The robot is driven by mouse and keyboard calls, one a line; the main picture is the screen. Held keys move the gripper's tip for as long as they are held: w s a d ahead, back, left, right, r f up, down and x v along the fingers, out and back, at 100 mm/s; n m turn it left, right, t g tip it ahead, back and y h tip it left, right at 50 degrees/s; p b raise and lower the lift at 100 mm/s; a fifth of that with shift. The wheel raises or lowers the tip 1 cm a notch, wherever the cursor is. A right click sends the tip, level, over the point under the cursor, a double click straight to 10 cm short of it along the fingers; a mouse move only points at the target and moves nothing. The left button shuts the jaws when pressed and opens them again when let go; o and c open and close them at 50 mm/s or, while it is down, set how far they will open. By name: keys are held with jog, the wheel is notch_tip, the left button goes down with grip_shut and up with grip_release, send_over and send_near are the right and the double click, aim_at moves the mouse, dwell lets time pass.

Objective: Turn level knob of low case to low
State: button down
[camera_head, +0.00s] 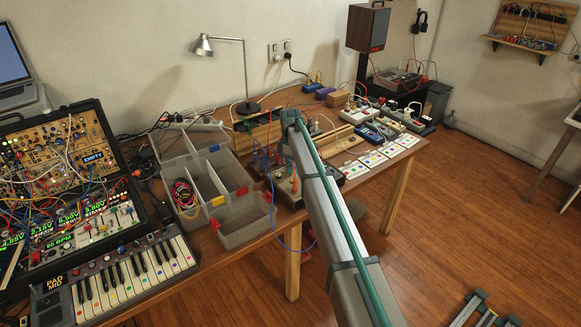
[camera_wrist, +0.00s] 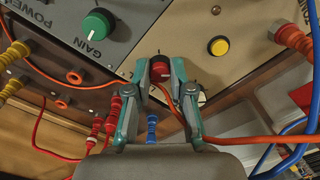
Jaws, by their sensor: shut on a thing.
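In the wrist view my gripper (camera_wrist: 161,80) is shut on a small red knob (camera_wrist: 160,72), with one fingertip on each side of it. I take this for the level knob; its label and pointer cannot be read. It sits at the lower edge of a beige panel (camera_wrist: 215,75), on what appears to be the low case. In the head view a case (camera_head: 290,192) stands at the table's front edge, partly behind my arm. My fingertips cannot be made out there.
Red, yellow and blue plugs and an orange cable (camera_wrist: 245,140) surround my gripper. In the head view grey bins (camera_head: 240,228) stand left of the case.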

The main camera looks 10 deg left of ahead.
dwell(0.3)
jog(key=c, duration=1)
grip_release()
jog(key=shift+r, duration=0.1)
notch_tip(320, 180, up, 12)
jog(key=shift+f, duration=0.1)
